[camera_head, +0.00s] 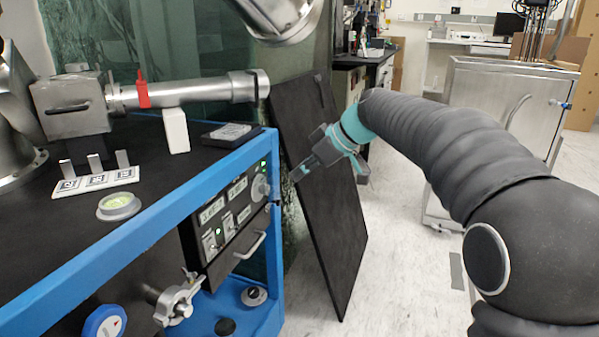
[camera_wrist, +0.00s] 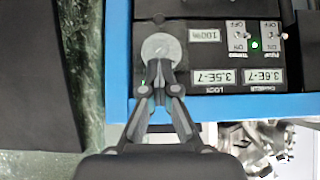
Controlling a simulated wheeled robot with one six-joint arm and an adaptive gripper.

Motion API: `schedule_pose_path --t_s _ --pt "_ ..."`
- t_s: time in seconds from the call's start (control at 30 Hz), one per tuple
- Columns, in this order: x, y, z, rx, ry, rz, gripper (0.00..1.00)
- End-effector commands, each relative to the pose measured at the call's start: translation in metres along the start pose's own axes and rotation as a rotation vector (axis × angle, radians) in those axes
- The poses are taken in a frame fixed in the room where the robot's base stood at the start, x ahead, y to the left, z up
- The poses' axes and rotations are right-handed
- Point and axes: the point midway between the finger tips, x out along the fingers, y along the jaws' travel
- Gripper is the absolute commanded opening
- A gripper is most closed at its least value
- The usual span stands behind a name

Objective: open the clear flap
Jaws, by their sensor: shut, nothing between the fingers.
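My gripper (camera_head: 297,174) is shut and empty, in front of the right end of the control panel (camera_head: 228,228) in the blue frame. In the wrist view my gripper (camera_wrist: 158,76) has its fingertips together at the lower edge of a round grey, partly see-through-looking disc (camera_wrist: 160,48). The disc also shows in the head view (camera_head: 260,187), on the panel's right end. It may be the clear flap, but I cannot tell for sure. I cannot tell whether the fingertips touch it, and they hide its lower edge.
The panel carries toggle switches (camera_wrist: 238,37), labels and a lit green light. The blue frame's top rail (camera_head: 170,212) runs above the panel. A black board (camera_head: 325,190) leans right of the frame, behind my gripper. A metal cabinet (camera_head: 500,125) stands farther right. Floor (camera_head: 385,285) is clear between.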

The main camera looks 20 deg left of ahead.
Motion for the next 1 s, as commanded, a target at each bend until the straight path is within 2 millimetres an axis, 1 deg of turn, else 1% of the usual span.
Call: schedule_pose_path --t_s 0.17,0.2,0.27,0.3,0.33,0.37,0.63,0.73,0.87,1.0 --pt "0.000 0.000 0.000 0.000 0.000 0.000 0.00" --pt "0.000 0.000 0.000 0.000 0.000 0.000 0.05" --pt "0.000 0.000 0.000 0.000 0.000 0.000 0.20" --pt "0.000 0.000 0.000 0.000 0.000 0.000 0.30" --pt "0.000 0.000 0.000 0.000 0.000 0.000 0.38" --pt "0.000 0.000 0.000 0.000 0.000 0.000 0.42" --pt "0.000 0.000 0.000 0.000 0.000 0.000 0.42" --pt "-0.004 0.000 0.000 0.000 0.000 0.001 0.42" --pt "-0.020 0.001 -0.001 -0.001 0.001 0.003 0.42" --pt "-0.047 0.001 0.000 -0.001 0.001 0.003 0.42"
